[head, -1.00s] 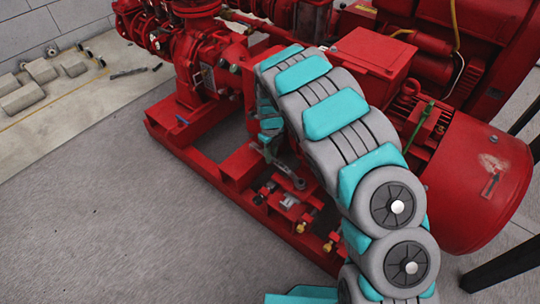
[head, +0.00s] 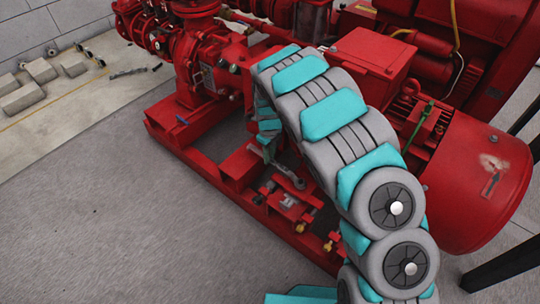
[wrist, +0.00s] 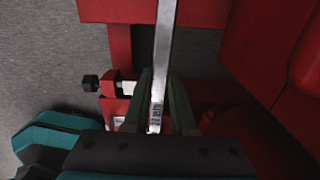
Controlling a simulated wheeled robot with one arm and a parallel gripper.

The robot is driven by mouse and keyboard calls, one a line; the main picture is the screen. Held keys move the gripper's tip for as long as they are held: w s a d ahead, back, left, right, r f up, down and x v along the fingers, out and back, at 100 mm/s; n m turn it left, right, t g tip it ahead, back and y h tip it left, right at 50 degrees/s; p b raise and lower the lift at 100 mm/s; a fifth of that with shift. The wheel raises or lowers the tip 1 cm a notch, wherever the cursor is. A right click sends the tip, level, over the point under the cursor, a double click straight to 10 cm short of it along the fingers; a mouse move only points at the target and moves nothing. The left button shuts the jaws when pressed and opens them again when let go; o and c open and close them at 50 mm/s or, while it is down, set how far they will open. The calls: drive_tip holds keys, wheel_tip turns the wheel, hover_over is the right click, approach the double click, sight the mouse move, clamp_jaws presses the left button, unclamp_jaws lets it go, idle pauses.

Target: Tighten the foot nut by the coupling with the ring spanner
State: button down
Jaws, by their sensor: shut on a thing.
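The ring spanner (wrist: 163,45) is a bright steel bar in the wrist view. My gripper (wrist: 160,78) is shut on it, with a green finger on each side of its shank. The spanner runs up out of that picture, so its far end is hidden there. In the head view the spanner (head: 289,176) shows as a short grey bar slanting down to the right, low over the red base frame, beside my gripper (head: 268,152). I cannot make out the foot nut, or tell whether the ring is around it. My arm hides much of the coupling area.
A red base frame (head: 215,178) carries the pump (head: 200,70) at left and the red motor (head: 475,185) at right. A dark-headed bolt (wrist: 91,83) sticks out left of the spanner. Brass-coloured fittings (head: 300,227) sit on the frame's near side. The grey floor at front left is clear.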

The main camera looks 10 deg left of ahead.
drive_tip(key=shift+r, duration=0.1)
drive_tip(key=shift+r+p, duration=0.55)
drive_tip(key=shift+r, duration=1.95)
drive_tip(key=shift+f, duration=0.15)
drive_tip(key=shift+s+a+f+n, duration=0.15)
drive_tip(key=shift+f, duration=0.4)
drive_tip(key=shift+s+a+f+n, duration=0.1)
drive_tip(key=shift+s+f+n, duration=0.05)
drive_tip(key=shift+f, duration=0.4)
drive_tip(key=shift+f+b, duration=0.45)
drive_tip(key=shift+f, duration=0.85)
drive_tip(key=shift+s+a+n, duration=0.15)
drive_tip(key=shift+s+n, duration=0.15)
drive_tip(key=shift+r, duration=0.1)
